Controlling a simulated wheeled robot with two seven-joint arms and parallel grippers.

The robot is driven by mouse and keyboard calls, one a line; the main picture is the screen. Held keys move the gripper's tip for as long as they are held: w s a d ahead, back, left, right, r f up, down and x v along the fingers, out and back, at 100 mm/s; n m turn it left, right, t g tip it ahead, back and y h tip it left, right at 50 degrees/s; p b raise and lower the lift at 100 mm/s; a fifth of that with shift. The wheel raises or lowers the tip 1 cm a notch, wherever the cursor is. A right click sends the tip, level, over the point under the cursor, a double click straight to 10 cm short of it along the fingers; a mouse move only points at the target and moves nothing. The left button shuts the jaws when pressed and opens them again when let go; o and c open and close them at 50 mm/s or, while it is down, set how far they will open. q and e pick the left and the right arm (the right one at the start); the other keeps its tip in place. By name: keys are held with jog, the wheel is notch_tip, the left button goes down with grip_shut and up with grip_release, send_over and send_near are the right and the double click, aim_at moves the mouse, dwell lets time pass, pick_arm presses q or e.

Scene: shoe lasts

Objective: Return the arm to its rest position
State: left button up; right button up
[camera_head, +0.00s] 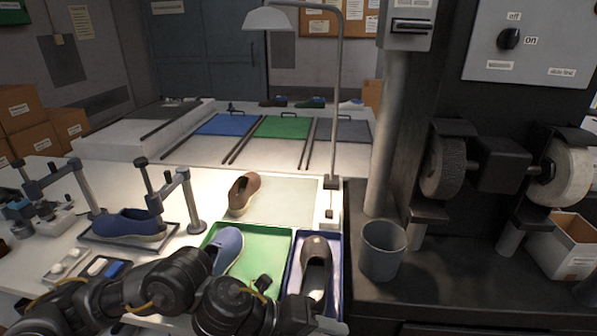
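My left arm reaches in along the bottom edge from the left, its dark links folded low in front of the trays. The end of this arm lies near the bottom edge; its fingers do not show clearly, so whether the gripper is open or shut cannot be told. My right gripper is out of view. The arm partly covers the front of the green tray (272,246) and the blue shoe (228,243) in it.
A brown shoe (243,192) rests on a pale mat (285,202) under the lamp (270,20). Another blue shoe (130,224) sits by clamp stands (187,205) at left. A grey bin (383,248) and brush wheels (445,168) stand at right.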

pick_arm(q)
jog(key=w+a+f+n+t+y, duration=0.1)
jog(key=w+a+n+t, duration=0.15)
jog(key=n+t, duration=0.45)
jog(key=w+a+f+n+t+y, duration=0.1)
jog(key=w+a+n+t, duration=0.15)
jog(key=n, duration=0.85)
jog(key=s+a+f+n+y, duration=0.3)
jog(key=a+f+n+y, duration=0.2)
jog(key=a+f+n, duration=0.4)
jog(key=s+a+f+n+g+y, duration=0.25)
jog(key=s+a+f, duration=0.25)
jog(key=s+a, duration=0.25)
jog(key=s+a+f+n+g+y, duration=0.2)
jog(key=s+a+f+n+g, duration=0.25)
jog(key=s+a, duration=0.3)
notch_tip(320, 180, down, 28)
jog(key=s+g, duration=0.2)
jog(key=s, duration=0.1)
jog(key=s+a+f+m, duration=0.1)
jog(key=s+a+f, duration=0.2)
jog(key=s+f, duration=1.2)
jog(key=shift+s+g, duration=0.35)
jog(key=shift+s, duration=0.05)
